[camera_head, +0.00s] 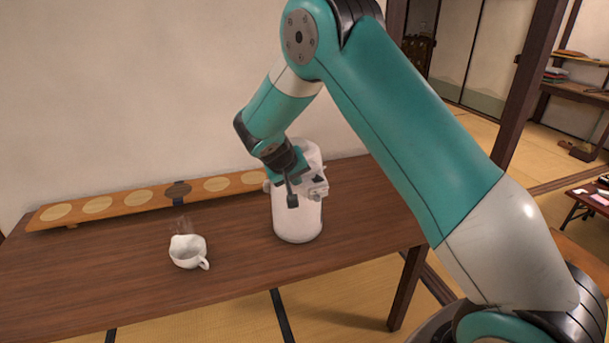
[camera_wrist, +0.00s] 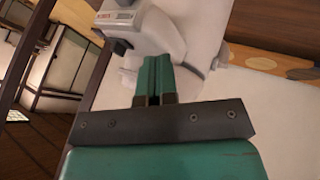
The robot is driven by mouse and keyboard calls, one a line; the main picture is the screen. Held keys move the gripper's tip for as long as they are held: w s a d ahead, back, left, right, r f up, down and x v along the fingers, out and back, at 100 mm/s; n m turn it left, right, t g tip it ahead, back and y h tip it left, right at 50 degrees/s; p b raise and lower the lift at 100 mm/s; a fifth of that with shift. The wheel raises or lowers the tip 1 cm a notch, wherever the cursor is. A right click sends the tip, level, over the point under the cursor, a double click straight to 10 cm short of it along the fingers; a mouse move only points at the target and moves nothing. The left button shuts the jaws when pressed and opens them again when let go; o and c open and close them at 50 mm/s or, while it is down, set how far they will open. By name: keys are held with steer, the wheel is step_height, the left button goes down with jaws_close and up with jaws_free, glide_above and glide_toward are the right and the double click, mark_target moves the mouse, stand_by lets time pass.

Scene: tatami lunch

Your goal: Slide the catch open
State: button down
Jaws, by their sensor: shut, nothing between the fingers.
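A white, upright, pot-like dispenser (camera_head: 297,222) stands on the wooden table. Its body fills the upper middle of the wrist view (camera_wrist: 205,25). A head (camera_wrist: 122,24) juts from it, with a grey panel, small red lettering and dark parts. I cannot tell for sure which dark part is the catch. My gripper (camera_wrist: 155,62) is shut and empty, its two teal fingers together and pointing at the white body just below the head. I cannot tell whether they touch it. In the head view my wrist covers part of the dispenser's top.
A white cup (camera_head: 188,254) with a handle stands left of the dispenser, with faint wisps above it. A long wooden board (camera_head: 150,198) with pale round discs and one dark disc lies along the wall. The table's (camera_head: 110,275) front left is bare.

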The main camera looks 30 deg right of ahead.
steer(key=b+v, duration=0.2)
steer(key=v, duration=0.7)
steer(key=shift+s+r, duration=0.15)
steer(key=shift+r, duration=0.25)
steer(key=s+a+r+n+g+y, duration=0.1)
steer(key=s+a+n+y, duration=0.2)
steer(key=s, duration=0.8)
steer(key=s+a+r+n+g+y, duration=0.1)
steer(key=s+a+r+n+y, duration=0.1)
steer(key=s+a, duration=0.5)
steer(key=s+a+r+n+g+y, duration=0.1)
steer(key=s+a+n+y, duration=0.3)
steer(key=s, duration=1.1)
steer(key=shift+s+a+r+n+g+y, duration=0.35)
steer(key=shift+a+r+y, duration=0.2)
steer(key=shift+y, duration=0.25)
steer(key=shift+w, duration=0.15)
